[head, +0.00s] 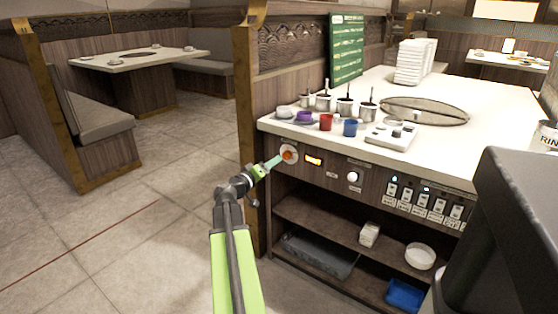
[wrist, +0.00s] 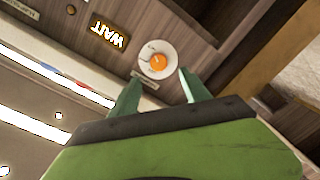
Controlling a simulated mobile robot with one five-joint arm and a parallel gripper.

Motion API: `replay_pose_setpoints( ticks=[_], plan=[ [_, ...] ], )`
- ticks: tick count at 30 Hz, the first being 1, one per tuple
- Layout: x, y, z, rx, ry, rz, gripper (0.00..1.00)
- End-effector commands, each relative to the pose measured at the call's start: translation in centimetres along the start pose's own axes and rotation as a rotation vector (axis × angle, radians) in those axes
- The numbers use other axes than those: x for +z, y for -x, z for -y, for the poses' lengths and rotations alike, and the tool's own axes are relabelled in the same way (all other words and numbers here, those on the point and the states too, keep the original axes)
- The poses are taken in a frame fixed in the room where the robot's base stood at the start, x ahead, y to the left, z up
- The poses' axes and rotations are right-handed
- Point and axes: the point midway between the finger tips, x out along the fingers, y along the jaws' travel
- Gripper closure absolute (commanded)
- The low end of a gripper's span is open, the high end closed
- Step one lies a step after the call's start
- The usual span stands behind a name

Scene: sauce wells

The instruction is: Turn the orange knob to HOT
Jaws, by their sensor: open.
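The orange knob (head: 287,155) sits on a round white dial at the left end of the counter's front panel. In the wrist view the knob (wrist: 158,62) shows in full, with its white dial (wrist: 150,72) around it. My gripper (head: 277,161) reaches up to the dial in the head view. In the wrist view my gripper (wrist: 160,88) is open, its two green fingers apart, just short of the knob and with nothing between them. A lit display (head: 313,160) beside the dial reads WAIT in the wrist view. The dial's markings are too small to read.
A white knob (head: 352,177) and a row of switches (head: 425,198) lie along the same panel to the right. Several cups, including a red cup (head: 326,122) and a blue cup (head: 350,127), stand near the counter edge above. Open shelves (head: 330,228) are below.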

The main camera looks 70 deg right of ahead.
Motion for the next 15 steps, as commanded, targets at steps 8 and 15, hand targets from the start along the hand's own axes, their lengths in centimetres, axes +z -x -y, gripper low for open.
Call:
replay_pose_setpoints(
  ticks=[8, 15],
  plan=[
    [0.0, 7.2, 0.0, -0.002, 0.0, -0.002, 0.45],
    [-0.1, 9.2, 0.1, 0.0, 0.0, 0.0, 0.45]
  ],
)
